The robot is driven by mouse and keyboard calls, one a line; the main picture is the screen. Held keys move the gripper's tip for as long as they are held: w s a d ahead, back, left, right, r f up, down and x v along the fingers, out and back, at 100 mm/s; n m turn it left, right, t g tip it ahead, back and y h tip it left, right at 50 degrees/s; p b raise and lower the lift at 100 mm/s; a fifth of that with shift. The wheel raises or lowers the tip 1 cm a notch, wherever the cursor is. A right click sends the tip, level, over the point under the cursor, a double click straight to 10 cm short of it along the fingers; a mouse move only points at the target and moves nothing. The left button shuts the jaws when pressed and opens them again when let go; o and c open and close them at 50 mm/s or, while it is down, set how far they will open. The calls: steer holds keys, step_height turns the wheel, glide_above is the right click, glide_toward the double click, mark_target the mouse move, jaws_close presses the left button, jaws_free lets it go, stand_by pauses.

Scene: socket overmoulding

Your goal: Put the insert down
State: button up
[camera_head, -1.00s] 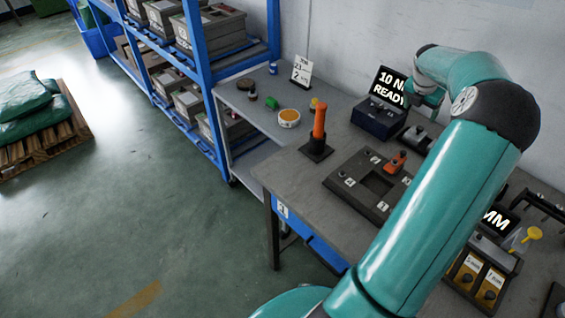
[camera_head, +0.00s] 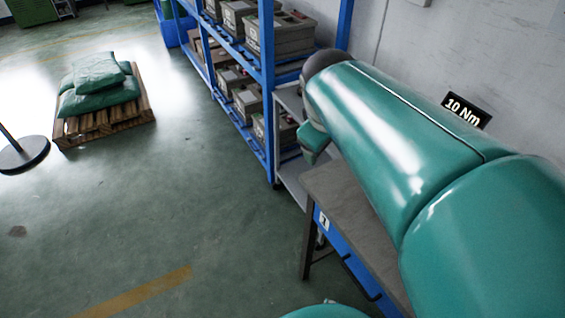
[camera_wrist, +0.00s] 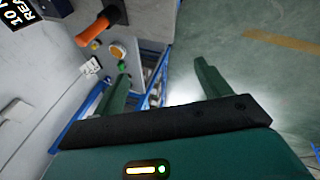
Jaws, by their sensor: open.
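My gripper (camera_wrist: 162,72) shows in the wrist view with its two green fingers spread wide. Nothing is held between them. They hang over the floor and a blue rack, beyond the edge of the grey workbench. I cannot pick out the insert in either current view.
In the wrist view an orange-handled tool (camera_wrist: 101,26), a round orange-rimmed tin (camera_wrist: 116,50) and a white card (camera_wrist: 90,67) are at upper left. The head view shows a blue shelf rack (camera_head: 268,90), a pallet (camera_head: 105,122) with green sacks, and open floor at left.

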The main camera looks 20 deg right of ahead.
steer(key=s+a+f+m+t+y, duration=0.1)
steer(key=s+a+f+m+y, duration=0.1)
steer(key=s+a+m, duration=0.3)
steer(key=s+a+y, duration=0.1)
steer(key=s+a, duration=0.2)
steer(key=a, duration=0.1)
steer(key=shift+s+a+f, duration=0.3)
steer(key=shift+s+f, duration=0.05)
steer(key=shift+s, duration=0.05)
